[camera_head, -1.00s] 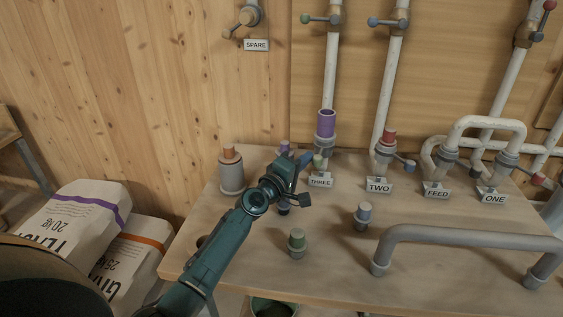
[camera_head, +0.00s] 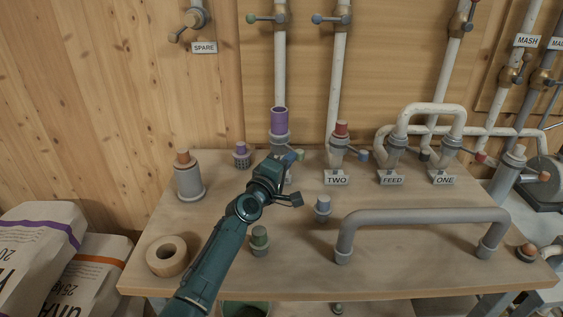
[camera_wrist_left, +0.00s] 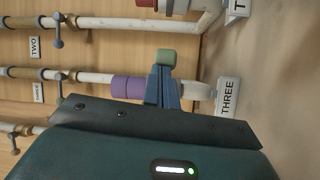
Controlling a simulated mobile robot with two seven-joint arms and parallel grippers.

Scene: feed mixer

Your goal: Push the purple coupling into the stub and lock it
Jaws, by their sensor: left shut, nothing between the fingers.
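The purple coupling (camera_head: 279,121) stands upright on the grey stub (camera_head: 279,141) marked THREE, below a white pipe. I cannot tell how deep it sits. A lever with a green knob (camera_head: 300,155) points right and forward from the stub. My left gripper (camera_head: 289,158) is shut and empty in front of the stub, just left of the green knob, touching or very near it. In the left wrist view the blue fingers (camera_wrist_left: 162,90) lie between the purple coupling (camera_wrist_left: 127,88) and the THREE sign (camera_wrist_left: 227,97), with the green knob (camera_wrist_left: 167,55) beyond their tips. My right gripper is not in view.
Stub TWO with a red coupling (camera_head: 341,129) and blue-knobbed lever (camera_head: 363,155) stands to the right. A grey pipe loop (camera_head: 420,217) and capped fittings (camera_head: 322,207) stand on the table in front. A grey canister (camera_head: 189,181) and wooden ring (camera_head: 166,256) are at the left.

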